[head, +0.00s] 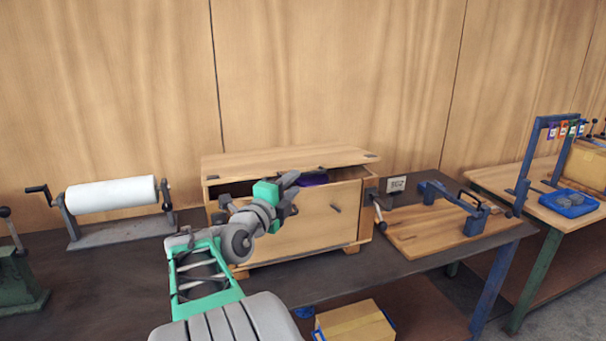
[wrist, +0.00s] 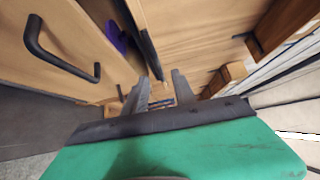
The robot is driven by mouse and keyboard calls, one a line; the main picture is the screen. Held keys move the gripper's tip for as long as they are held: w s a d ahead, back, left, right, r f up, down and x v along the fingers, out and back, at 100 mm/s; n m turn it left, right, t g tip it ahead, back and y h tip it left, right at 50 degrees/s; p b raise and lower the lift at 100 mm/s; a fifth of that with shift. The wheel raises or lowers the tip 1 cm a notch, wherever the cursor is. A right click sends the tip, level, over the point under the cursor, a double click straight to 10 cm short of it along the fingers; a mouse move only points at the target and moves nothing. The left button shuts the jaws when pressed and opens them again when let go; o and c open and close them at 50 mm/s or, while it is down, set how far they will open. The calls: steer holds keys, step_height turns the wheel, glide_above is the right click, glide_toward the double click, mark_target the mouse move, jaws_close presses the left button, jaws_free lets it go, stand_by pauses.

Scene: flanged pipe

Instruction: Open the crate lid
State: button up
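The wooden crate (head: 300,231) stands on the dark bench, with a dark handle on its front panel. Its lid (head: 265,162) is raised slightly at the front, leaving a dark gap above the front panel. A purple thing (head: 314,179) shows in that gap, and also in the wrist view (wrist: 116,36). My gripper (head: 291,190) is at the gap, near the lid's front edge. In the wrist view, its two fingers (wrist: 160,90) are apart, with the dark-edged lid (wrist: 195,35) running toward the space between them. Whether they touch the lid is unclear.
A white roll on a stand (head: 111,195) is at left. A wooden board with a blue clamp-like tool (head: 440,222) lies right of the crate. A cardboard box (head: 354,325) sits below the bench. A second table with a blue tray (head: 568,203) is farther right.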

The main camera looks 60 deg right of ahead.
mark_target(304, 174)
steer(key=d+p, duration=0.2)
steer(key=d, duration=0.4)
steer(key=shift+d+r, duration=0.15)
steer(key=shift+d, duration=0.35)
jaws_close()
stand_by(0.8)
